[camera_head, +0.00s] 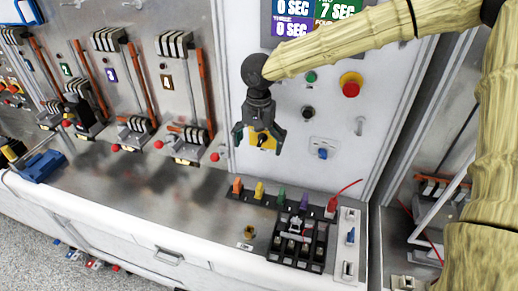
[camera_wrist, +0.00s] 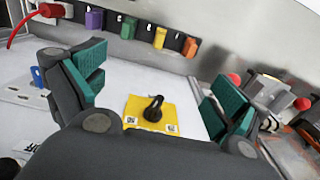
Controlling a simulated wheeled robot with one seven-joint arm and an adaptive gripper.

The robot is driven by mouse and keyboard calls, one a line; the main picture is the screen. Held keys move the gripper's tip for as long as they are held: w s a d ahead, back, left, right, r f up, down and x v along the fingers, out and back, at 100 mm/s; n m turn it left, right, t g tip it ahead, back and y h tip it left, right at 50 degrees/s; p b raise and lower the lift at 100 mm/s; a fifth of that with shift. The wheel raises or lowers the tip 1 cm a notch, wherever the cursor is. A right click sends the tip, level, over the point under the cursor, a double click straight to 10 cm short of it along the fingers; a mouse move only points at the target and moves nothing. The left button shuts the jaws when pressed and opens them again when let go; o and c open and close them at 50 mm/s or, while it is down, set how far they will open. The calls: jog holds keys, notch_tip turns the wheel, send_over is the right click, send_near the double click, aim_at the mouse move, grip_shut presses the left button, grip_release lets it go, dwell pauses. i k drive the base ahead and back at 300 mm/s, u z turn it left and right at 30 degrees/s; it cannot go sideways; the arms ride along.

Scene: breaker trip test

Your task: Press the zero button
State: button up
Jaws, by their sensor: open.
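The upright white panel carries several controls, and I cannot read a label that tells which one is the zero button. A small green button (camera_head: 310,77) sits below the display. A red mushroom button (camera_head: 350,89) on a yellow base is to its right. A round black control (camera_head: 307,112) is lower. My gripper (camera_head: 259,138) is open and empty, in front of a yellow plate with a black rotary knob; the plate (camera_wrist: 135,110) and knob (camera_wrist: 153,108) appear between and beyond my fingers in the wrist view. A blue switch (camera_head: 323,154) is right of the gripper.
The display (camera_head: 312,18) reads 0 SEC, 7 SEC and 0 SEC; my arm partly covers it. A black rack (camera_head: 300,240) and colored clips stand on the metal bench (camera_head: 190,205) below. Levers with orange bars (camera_head: 143,75) line the left panel. A red lead (camera_head: 348,187) rises at right.

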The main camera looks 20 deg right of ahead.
aim_at(310, 79)
jog(key=k, duration=1)
